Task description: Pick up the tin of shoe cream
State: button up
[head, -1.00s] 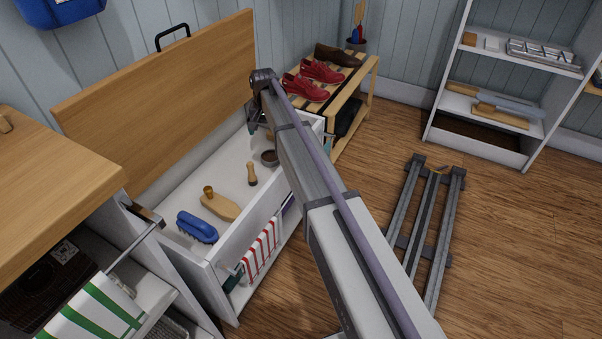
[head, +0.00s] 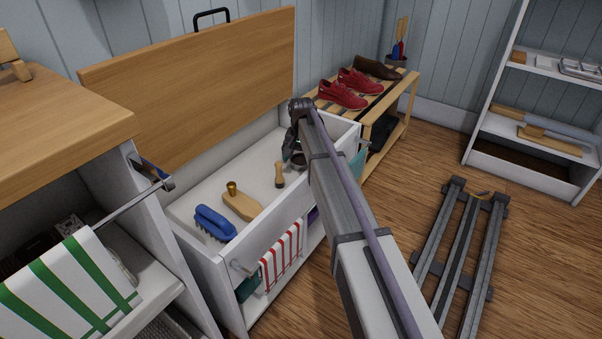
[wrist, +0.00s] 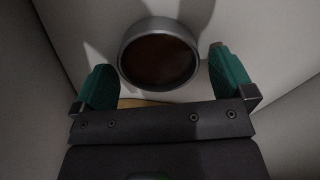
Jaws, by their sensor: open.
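The tin of shoe cream (wrist: 158,58) is a round grey tin with a dark brown inside. It shows in the wrist view between and just beyond my two green fingertips. In the head view the tin (head: 298,160) is partly hidden by my arm, inside the white bench box at its right end. My gripper (wrist: 160,80) is open, one finger on each side of the tin, with a gap at both sides. In the head view my gripper (head: 292,150) reaches down into the box and is mostly hidden behind the arm.
In the box lie a blue brush (head: 214,222), a wooden brush (head: 242,205) with a small brass-coloured cup on it, and a small wooden-handled brush (head: 279,175). The box walls stand close around my gripper. The raised wooden lid (head: 195,85) stands behind. A shoe rack (head: 400,105) is at the right.

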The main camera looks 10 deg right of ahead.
jog(key=shift+f, duration=0.15)
jog(key=c, duration=1)
